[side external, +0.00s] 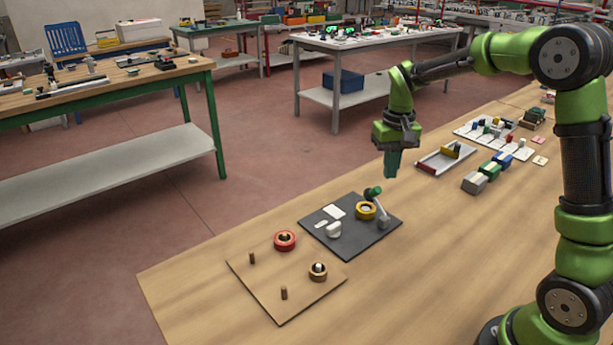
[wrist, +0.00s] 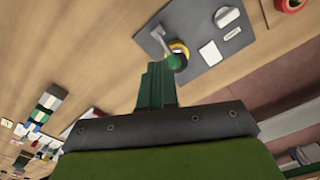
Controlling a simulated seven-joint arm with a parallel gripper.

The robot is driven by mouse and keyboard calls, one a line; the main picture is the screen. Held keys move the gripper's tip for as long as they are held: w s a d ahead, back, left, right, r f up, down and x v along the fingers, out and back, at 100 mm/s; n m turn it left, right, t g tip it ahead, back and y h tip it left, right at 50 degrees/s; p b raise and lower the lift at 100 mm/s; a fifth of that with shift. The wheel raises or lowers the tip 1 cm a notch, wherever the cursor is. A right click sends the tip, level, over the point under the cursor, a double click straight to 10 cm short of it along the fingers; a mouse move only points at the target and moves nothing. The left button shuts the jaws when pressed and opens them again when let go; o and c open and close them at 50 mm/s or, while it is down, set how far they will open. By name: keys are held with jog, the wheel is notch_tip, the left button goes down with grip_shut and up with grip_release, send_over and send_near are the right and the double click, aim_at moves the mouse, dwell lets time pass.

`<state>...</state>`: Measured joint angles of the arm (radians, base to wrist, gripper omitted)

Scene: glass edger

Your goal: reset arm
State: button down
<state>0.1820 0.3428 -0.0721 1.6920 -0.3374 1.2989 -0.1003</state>
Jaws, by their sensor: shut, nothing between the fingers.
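My gripper (side external: 392,164) hangs from my green arm above the wooden table, pointing down, with its fingers together and nothing between them. In the wrist view its green fingers (wrist: 157,85) point toward the dark edger board. The dark board (side external: 349,240) lies below and to the left of the gripper. It carries a yellow ring (side external: 365,211), a small lever arm with a green end (side external: 373,194), a white knob (side external: 334,230) and white plates (side external: 334,211). My gripper is apart from all of these.
A grey tray (side external: 445,157), coloured blocks (side external: 487,172) and a white rack (side external: 493,136) lie to the right. The table's near middle is clear.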

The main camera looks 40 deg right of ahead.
jog(key=s+a+r+n+t+y, duration=0.1)
jog(key=s+a+r+t, duration=0.2)
jog(key=s+a, duration=0.3)
jog(key=s+a+r+n+t+y, duration=0.1)
jog(key=s+a+r+t, duration=0.3)
jog(key=s, duration=0.7)
jog(key=a+r, duration=0.2)
jog(key=a, duration=0.1)
jog(key=shift+s+a, duration=0.15)
jog(key=shift+s, duration=0.05)
jog(key=shift+f, duration=0.1)
jog(key=m+g+h, duration=0.2)
jog(key=g, duration=0.5)
send_near(379, 189)
jog(key=shift+f, duration=2.7)
